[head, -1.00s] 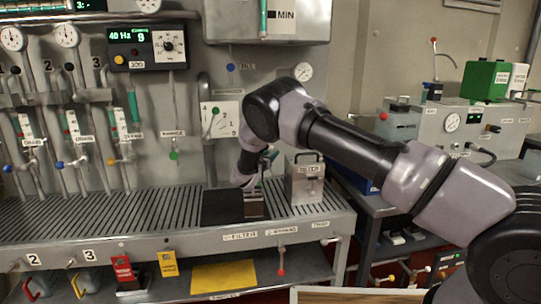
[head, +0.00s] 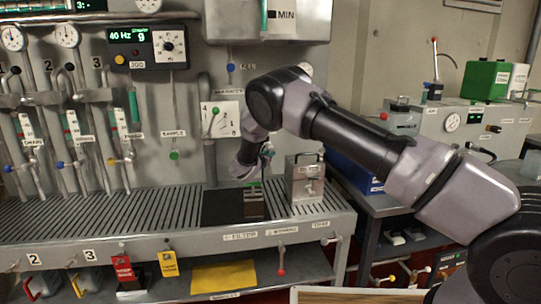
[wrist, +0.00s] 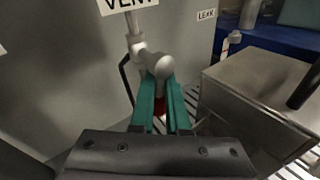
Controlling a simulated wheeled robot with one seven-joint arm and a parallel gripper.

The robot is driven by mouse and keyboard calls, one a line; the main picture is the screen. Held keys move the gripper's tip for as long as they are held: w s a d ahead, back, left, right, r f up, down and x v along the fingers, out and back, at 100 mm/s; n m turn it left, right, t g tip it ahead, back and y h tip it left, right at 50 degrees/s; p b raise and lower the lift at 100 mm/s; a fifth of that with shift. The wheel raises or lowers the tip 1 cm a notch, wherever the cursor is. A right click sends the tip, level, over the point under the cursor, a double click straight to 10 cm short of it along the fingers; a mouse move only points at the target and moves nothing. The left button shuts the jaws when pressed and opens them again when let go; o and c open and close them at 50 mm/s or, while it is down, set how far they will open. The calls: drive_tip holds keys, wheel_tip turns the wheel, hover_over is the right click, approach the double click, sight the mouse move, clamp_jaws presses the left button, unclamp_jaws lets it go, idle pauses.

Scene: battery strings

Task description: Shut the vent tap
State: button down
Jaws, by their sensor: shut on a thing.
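The vent tap (wrist: 157,66) shows in the wrist view as a grey pipe and rounded body below a white VENT label (wrist: 128,4). A red part (wrist: 160,106), seemingly its lever, shows between the green fingers of my gripper (wrist: 164,92). The fingers are shut on it, just below the tap body. Most of the red part is hidden by the fingers. In the head view my arm hides the tap, and the fingertips are not clear.
A steel box (head: 304,184) with a handle stands close to the right of my gripper; it also shows in the wrist view (wrist: 262,95). The slatted bench (head: 110,216) is clear on the left.

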drive_tip(key=m, duration=0.1)
drive_tip(key=m+g+y, duration=0.1)
drive_tip(key=shift+s+a+r+m+g+y, duration=0.15)
drive_tip(key=shift+a+m+g+y, duration=0.15)
drive_tip(key=shift+a, duration=0.05)
drive_tip(key=shift+a+r+m+g+y, duration=0.15)
drive_tip(key=shift+m+g+y, duration=0.1)
drive_tip(key=shift+m+y, duration=0.25)
drive_tip(key=shift+a+r+m+g+y, duration=0.1)
drive_tip(key=shift+m+g+y, duration=0.2)
drive_tip(key=shift+m, duration=0.3)
drive_tip(key=shift+s+a+r+m+g+y, duration=0.1)
drive_tip(key=shift+r+m+g+y, duration=0.15)
drive_tip(key=shift+m+g+y, duration=0.55)
drive_tip(key=shift+a+r+m+g+y, duration=0.1)
drive_tip(key=shift+r+m+g+y, duration=0.1)
drive_tip(key=shift+m+y, duration=0.55)
drive_tip(key=shift+a+r+m+g+y, duration=0.1)
drive_tip(key=shift+r+m+y, duration=0.1)
drive_tip(key=shift+m+y, duration=0.5)
drive_tip(key=c, duration=0.9)
unclamp_jaws()
